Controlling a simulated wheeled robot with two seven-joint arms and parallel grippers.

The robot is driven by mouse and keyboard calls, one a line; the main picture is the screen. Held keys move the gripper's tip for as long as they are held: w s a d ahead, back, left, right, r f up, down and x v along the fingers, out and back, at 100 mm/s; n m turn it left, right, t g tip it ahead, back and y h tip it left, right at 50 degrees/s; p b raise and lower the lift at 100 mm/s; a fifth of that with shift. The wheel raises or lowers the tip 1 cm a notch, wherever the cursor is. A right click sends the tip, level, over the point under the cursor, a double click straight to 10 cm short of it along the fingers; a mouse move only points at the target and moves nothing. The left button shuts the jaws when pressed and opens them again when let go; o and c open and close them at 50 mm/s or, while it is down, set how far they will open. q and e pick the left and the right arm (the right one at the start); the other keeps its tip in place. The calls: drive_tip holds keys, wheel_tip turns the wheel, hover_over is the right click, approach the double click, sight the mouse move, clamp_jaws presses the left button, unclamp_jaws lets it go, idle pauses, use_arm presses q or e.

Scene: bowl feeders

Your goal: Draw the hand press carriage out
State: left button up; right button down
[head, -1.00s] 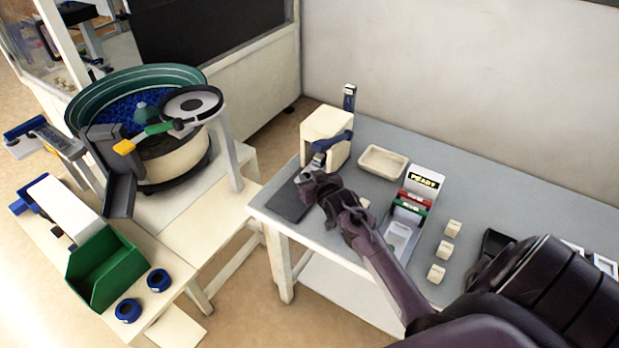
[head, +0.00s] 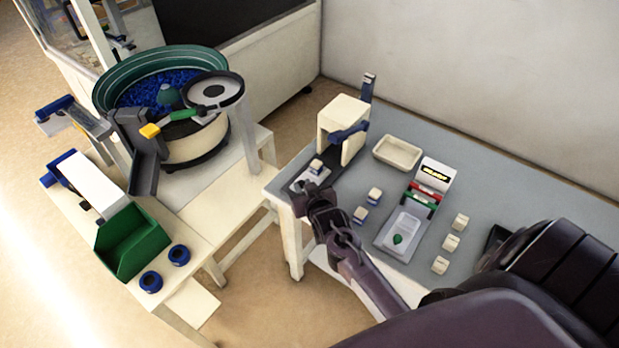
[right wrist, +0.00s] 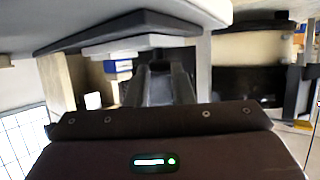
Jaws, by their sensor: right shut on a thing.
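The hand press (head: 343,122) is a cream housing with a blue lever (head: 350,132), standing at the left end of the grey table. Its pale carriage (head: 304,179) sits out in front of the housing, near the table's left edge, over a dark base plate (head: 331,176). A cream-and-blue part (head: 316,166) rests on the carriage. My right gripper (head: 309,193) is shut at the carriage's outer end; its fingers hide the exact grip. In the right wrist view the fingers (right wrist: 159,82) reach toward the pale carriage plate (right wrist: 140,45). My left gripper is out of view.
A cream tray (head: 397,153) stands right of the press. Cream-and-blue parts (head: 374,195) lie near my forearm. A grey fixture (head: 383,240) with a sign and several cream blocks (head: 451,242) are further right. A bowl feeder (head: 168,110) and green bin (head: 133,240) stand left.

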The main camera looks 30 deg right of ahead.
drive_tip(key=shift+a+f, duration=0.1)
drive_tip(key=shift+a, duration=0.1)
drive_tip(key=c, duration=1.3)
unclamp_jaws()
drive_tip(key=shift+s+a, duration=0.1)
drive_tip(key=shift+o, duration=0.2)
drive_tip(key=v, duration=0.8)
